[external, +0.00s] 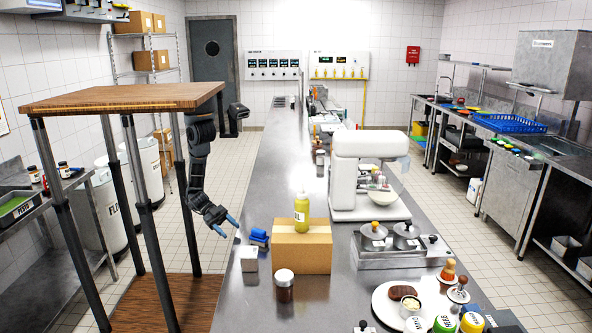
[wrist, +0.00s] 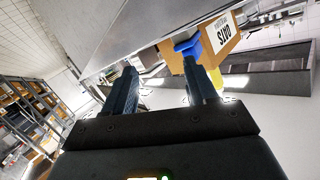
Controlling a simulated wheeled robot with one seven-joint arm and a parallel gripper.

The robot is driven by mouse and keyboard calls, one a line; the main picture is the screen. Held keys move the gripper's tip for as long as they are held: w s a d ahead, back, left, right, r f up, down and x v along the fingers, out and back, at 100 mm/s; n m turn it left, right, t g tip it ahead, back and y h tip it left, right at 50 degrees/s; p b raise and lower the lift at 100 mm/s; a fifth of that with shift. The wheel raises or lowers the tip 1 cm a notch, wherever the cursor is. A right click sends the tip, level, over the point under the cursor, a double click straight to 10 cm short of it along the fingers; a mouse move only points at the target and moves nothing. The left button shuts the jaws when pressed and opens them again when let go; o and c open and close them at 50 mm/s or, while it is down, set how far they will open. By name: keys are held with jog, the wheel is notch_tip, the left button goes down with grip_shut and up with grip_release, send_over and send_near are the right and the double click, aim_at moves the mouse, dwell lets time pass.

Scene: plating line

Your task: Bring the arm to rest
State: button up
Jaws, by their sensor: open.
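My gripper (external: 226,225) hangs at the left edge of the long steel counter (external: 262,185), its blue-tipped fingers pointing down and right. In the wrist view my gripper (wrist: 165,85) has its two dark fingers spread apart with nothing between them. My arm is bent, coming down from beside the wooden-topped stand. No object is held.
A blue object (external: 259,238) and a small white box (external: 249,259) sit on the counter just right of my gripper. A dark jar (external: 285,286) stands in front. The aisle floor (external: 235,160) behind is clear.

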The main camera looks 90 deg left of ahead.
jog(key=s+a+f+m+g+y+p, duration=0.2)
jog(key=s+a+f+p, duration=0.1)
jog(key=s+a+f, duration=0.7)
jog(key=w+a+r+n+t+y, duration=0.1)
jog(key=a+n, duration=0.3)
jog(key=a, duration=0.4)
jog(key=w+a+r+n+t+y+p, duration=0.1)
jog(key=a+r+n+y, duration=0.3)
jog(key=a, duration=0.5)
jog(key=w+a+r+n+t+y, duration=0.2)
jog(key=a+n, duration=0.3)
jog(key=a, duration=0.4)
jog(key=shift+w+r+n+t+y, duration=0.4)
jog(key=shift+w+r+t, duration=0.1)
jog(key=shift+r+t, duration=0.25)
